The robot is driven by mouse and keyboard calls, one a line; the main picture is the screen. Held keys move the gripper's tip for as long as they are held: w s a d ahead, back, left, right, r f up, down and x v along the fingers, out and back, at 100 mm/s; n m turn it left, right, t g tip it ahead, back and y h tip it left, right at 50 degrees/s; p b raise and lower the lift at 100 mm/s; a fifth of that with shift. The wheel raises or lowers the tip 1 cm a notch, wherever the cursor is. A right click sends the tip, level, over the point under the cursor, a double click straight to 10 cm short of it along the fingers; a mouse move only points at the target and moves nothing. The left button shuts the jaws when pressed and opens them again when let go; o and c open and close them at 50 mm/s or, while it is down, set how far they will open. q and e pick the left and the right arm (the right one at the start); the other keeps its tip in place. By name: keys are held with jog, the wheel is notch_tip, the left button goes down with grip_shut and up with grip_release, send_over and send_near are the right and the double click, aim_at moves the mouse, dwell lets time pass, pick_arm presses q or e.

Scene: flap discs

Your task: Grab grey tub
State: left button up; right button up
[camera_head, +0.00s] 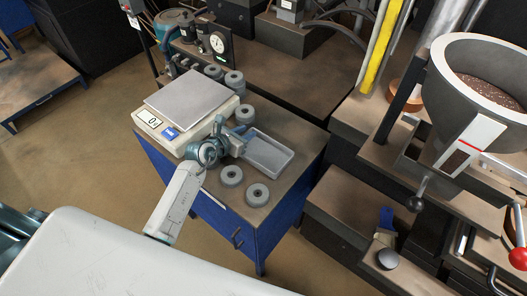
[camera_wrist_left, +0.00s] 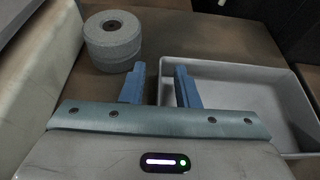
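The grey tub (camera_head: 269,153) is a shallow rectangular tray on the blue cabinet's top in the head view, and it looks empty. It also fills the right of the left wrist view (camera_wrist_left: 245,103). My left gripper (camera_head: 238,137) is at the tub's left end. In the wrist view its blue fingers (camera_wrist_left: 160,85) are open, one on each side of the tub's near-left wall, with a gap between them. I cannot tell whether either finger touches the wall. My right gripper is not in view.
A scale (camera_head: 171,128) with a flat plate (camera_head: 188,99) stands left of the tub. Grey flap discs lie around it: one stack (camera_wrist_left: 112,40) is near the fingers, and two discs (camera_head: 231,175) (camera_head: 257,194) lie at the front. The blue cabinet (camera_head: 262,232) has edges close by.

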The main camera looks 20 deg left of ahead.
pick_arm(q)
grip_shut()
dwell(0.3)
